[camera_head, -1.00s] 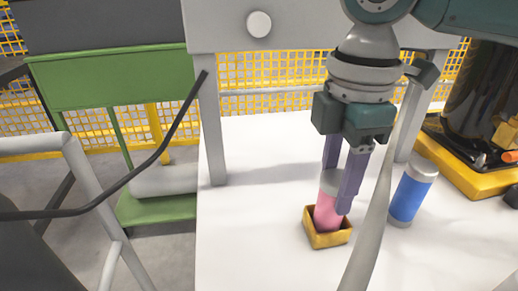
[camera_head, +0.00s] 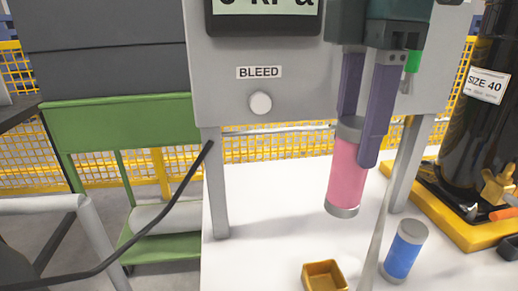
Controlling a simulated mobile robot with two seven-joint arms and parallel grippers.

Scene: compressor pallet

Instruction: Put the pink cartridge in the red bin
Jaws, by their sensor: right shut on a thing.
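The pink cartridge (camera_head: 346,178) has grey end caps and hangs upright, slightly tilted, above the white table. My right gripper (camera_head: 362,140) is shut on its top end. The small yellow square holder (camera_head: 325,277) below it on the table is empty. A blue cartridge (camera_head: 403,252) with grey caps stands on the table to the right of the holder. I do not see the red bin. My left gripper is not in view.
A grey panel (camera_head: 290,100) with a BLEED knob stands on legs behind the cartridge. A black cylinder (camera_head: 478,110) on a yellow base stands at the right. A green cart (camera_head: 125,125) is at the left. The white table (camera_head: 250,250) has free room left of the holder.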

